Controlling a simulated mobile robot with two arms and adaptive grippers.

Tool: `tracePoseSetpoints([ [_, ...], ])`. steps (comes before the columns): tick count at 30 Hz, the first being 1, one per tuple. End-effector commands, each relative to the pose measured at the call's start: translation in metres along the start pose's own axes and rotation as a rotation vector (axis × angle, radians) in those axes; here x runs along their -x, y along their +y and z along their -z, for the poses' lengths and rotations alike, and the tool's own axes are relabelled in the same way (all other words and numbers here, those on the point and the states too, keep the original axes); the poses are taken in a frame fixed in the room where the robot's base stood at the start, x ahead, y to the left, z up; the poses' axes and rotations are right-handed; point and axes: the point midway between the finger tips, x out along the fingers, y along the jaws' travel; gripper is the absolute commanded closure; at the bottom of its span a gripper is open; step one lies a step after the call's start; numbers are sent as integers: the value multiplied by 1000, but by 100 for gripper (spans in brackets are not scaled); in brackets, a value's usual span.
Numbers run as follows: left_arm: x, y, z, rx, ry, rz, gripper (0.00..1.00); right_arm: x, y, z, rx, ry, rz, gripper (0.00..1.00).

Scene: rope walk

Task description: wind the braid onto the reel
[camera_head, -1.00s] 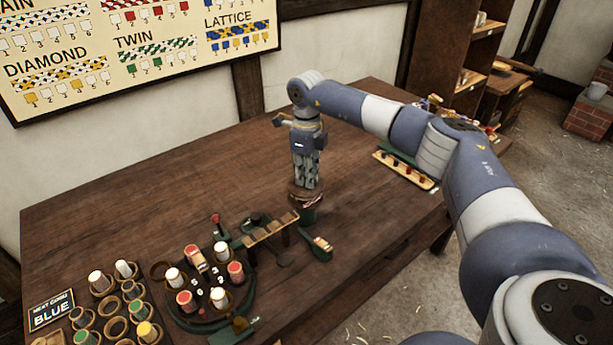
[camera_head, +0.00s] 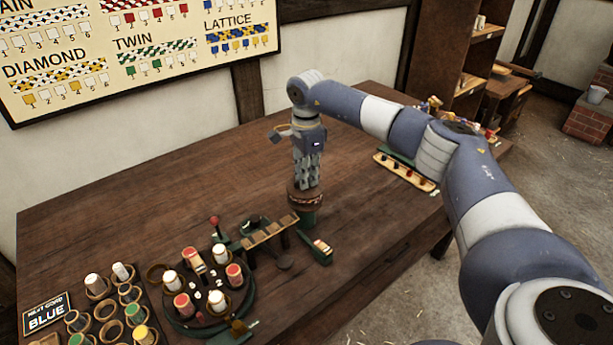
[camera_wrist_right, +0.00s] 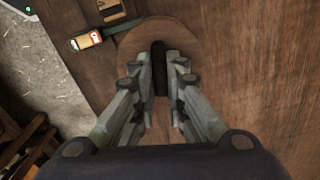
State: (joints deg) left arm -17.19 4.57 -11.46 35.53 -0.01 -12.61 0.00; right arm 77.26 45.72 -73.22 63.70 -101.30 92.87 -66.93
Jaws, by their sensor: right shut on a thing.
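The reel (camera_head: 306,204) stands upright on a green stand on the table, right of the braiding machine (camera_head: 204,301). A reddish band shows around the reel below its wooden top, probably braid. My right gripper (camera_head: 307,187) points straight down onto the reel's top. In the right wrist view the round wooden top (camera_wrist_right: 182,38) lies under the fingers, and a dark upright knob (camera_wrist_right: 159,62) sits between the fingertips (camera_wrist_right: 161,88). The right gripper is shut on this knob. No strand of braid between machine and reel can be made out. My left gripper is out of view.
A rack of spools (camera_head: 105,310) and a BLUE sign (camera_head: 47,314) are at the front left. The back left of the table is clear.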

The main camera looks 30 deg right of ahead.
Motion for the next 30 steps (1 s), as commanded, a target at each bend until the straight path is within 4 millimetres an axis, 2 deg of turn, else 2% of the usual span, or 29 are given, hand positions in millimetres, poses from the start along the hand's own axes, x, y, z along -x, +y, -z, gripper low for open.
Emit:
tracePoseSetpoints([
  [12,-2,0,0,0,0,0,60,3,-3,0,172,-1,9,100],
  [28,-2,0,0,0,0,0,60,4,-3,1,193,-1,10,100],
  [29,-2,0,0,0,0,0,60,4,-3,1,193,-1,10,81],
  [30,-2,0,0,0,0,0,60,4,-3,1,193,-1,9,72],
])
